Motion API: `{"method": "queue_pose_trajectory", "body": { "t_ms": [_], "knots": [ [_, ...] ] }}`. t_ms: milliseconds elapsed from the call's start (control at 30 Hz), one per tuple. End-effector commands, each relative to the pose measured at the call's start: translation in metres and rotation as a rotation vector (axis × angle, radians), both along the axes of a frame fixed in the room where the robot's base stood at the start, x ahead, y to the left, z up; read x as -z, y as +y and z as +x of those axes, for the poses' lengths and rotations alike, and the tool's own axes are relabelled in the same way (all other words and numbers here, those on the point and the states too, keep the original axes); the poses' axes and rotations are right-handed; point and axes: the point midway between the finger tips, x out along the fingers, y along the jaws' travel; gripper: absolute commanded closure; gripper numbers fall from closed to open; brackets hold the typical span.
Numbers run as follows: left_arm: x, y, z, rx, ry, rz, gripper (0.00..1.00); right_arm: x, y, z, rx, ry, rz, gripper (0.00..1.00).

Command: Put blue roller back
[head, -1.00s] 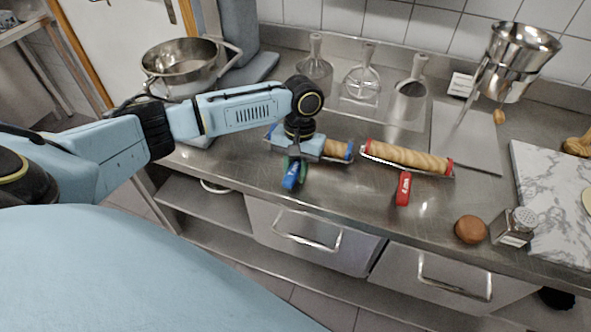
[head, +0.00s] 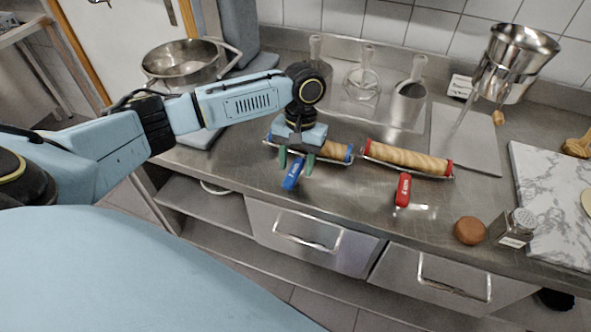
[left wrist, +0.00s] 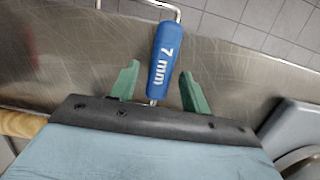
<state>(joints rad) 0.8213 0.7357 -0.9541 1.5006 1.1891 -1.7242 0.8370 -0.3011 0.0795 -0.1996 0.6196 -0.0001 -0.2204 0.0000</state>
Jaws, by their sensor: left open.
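The blue roller lies on the steel counter, with its blue "7 mm" handle (head: 293,175) pointing to the front edge. Its wooden cylinder (head: 336,151) has blue ends and is partly hidden by my left gripper. My left gripper (head: 297,164) is open over the inner end of the handle, with one green finger on each side. In the left wrist view the handle (left wrist: 164,52) runs out between the spread fingertips (left wrist: 158,78), with a gap on either side. My right gripper is not in view.
A red-handled roller (head: 408,158) lies just to the right. Clear containers with handles (head: 361,88) stand behind. A steel pot (head: 182,62) is at the left. A brown round object (head: 470,230), a shaker (head: 513,228) and a marble board (head: 555,195) are at the right.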

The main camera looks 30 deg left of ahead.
Motion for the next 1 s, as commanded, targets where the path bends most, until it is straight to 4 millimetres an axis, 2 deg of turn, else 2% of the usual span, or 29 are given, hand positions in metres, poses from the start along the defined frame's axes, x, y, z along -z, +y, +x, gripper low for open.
{"method": "queue_pose_trajectory", "body": {
  "t_ms": [33,200,400,600,1000],
  "knots": [
    [-0.014,0.000,0.004,0.000,-0.005,-0.001,0.53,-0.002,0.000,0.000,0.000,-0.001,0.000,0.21],
    [-0.050,0.002,0.011,0.000,-0.003,-0.001,0.53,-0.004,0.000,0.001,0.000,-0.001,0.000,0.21],
    [-0.080,0.004,0.017,-0.001,-0.002,0.000,0.53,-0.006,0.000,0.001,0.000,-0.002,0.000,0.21],
    [-0.089,0.004,0.018,-0.001,0.001,-0.001,0.53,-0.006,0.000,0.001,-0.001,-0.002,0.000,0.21],
    [-0.089,0.004,0.018,-0.001,0.000,-0.001,0.53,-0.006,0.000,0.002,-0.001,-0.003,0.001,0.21]
  ]
}}
